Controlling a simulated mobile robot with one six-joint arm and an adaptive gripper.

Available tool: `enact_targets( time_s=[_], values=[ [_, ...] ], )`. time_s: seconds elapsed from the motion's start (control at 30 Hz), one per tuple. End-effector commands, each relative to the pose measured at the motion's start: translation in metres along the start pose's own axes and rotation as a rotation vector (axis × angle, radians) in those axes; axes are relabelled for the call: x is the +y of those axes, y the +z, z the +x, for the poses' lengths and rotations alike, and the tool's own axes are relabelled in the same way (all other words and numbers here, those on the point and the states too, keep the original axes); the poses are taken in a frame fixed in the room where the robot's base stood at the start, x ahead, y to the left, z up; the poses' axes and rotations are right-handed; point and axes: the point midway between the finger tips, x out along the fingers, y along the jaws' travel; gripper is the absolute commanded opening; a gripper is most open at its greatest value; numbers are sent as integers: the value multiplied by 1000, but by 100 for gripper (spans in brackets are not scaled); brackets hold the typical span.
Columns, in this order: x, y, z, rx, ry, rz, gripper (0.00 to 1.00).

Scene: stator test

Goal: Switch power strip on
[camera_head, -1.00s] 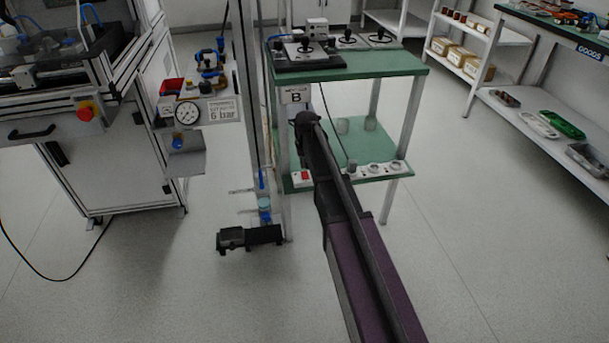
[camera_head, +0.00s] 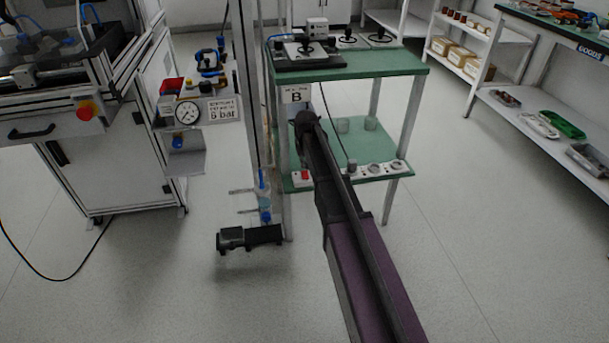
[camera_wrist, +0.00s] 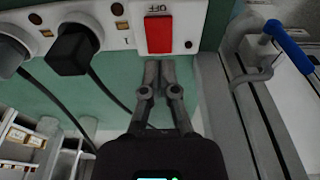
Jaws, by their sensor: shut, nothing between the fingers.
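The power strip (camera_head: 377,169) lies along the front edge of the lower green shelf of the table marked B. Its red switch (camera_head: 305,175) is at its left end. In the wrist view the strip (camera_wrist: 96,14) crosses the top, and the red switch (camera_wrist: 158,34) has an upside-down "OFF" label beside it. A black plug (camera_wrist: 72,52) sits in a socket. My gripper (camera_wrist: 160,64) is shut and empty, its tips close to the lower edge of the switch in that view. Whether they touch it is unclear. My arm hides the gripper in the head view.
The green tabletop (camera_head: 400,64) stands above the strip, with table legs around it. A cable (camera_head: 334,125) hangs down to the strip. A blue-handled fitting (camera_wrist: 290,46) and a post are close to the gripper's right in the wrist view. Floor (camera_head: 480,240) to the right is clear.

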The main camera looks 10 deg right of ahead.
Motion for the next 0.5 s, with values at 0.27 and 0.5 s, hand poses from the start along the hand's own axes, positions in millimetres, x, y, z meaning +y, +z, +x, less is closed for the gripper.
enact_targets(
  time_s=[0.27,0.5],
  values=[
    [0,1,4,0,0,0,0],
    [0,1,6,0,0,0,0]
  ],
)
